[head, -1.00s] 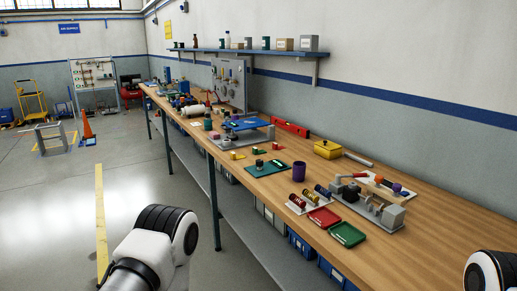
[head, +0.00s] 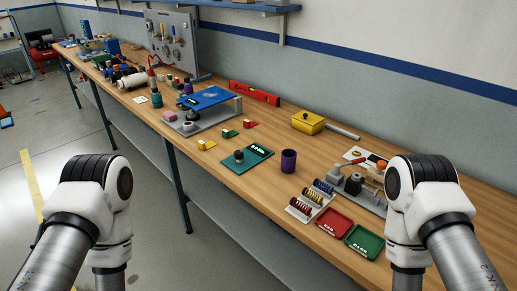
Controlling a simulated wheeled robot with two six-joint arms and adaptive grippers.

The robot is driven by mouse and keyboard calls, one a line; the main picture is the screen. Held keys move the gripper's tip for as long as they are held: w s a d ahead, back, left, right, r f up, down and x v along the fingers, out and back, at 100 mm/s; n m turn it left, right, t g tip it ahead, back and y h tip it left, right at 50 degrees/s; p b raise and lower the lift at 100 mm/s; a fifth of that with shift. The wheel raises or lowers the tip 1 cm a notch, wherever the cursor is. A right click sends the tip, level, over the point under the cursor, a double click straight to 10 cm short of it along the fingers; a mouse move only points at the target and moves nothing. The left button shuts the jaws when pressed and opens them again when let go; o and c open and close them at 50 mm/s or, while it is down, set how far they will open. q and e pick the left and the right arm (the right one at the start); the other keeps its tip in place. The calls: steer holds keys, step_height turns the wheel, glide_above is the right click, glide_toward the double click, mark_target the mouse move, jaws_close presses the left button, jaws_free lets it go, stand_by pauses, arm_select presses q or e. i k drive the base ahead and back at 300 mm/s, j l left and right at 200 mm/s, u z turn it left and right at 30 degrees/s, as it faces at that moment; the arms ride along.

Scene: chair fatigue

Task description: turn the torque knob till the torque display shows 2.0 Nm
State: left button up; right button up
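A dark green panel (head: 249,161) lies flat on the wooden bench, near its front edge. A small round knob (head: 239,156) stands on its left part. A small lit display (head: 259,149) is on its right part; its digits are too small to read. I take these for the torque knob and torque display, though no label is legible. My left arm shows at lower left and my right arm at lower right. Neither gripper is in view, and nothing touches the knob.
A purple cup (head: 288,161) stands right of the panel. A blue-topped fixture (head: 207,98), a red level (head: 254,93) and a yellow box (head: 308,122) lie behind. Red (head: 333,222) and green (head: 365,241) trays sit at the front edge. My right arm hides part of the bench.

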mark_target(238, 154)
steer(key=z, duration=0.4)
steer(key=j+z, duration=0.35)
steer(key=j, duration=0.25)
steer(key=j+z, duration=0.35)
steer(key=j, duration=0.25)
steer(key=j+z, duration=0.3)
steer(key=j, duration=0.3)
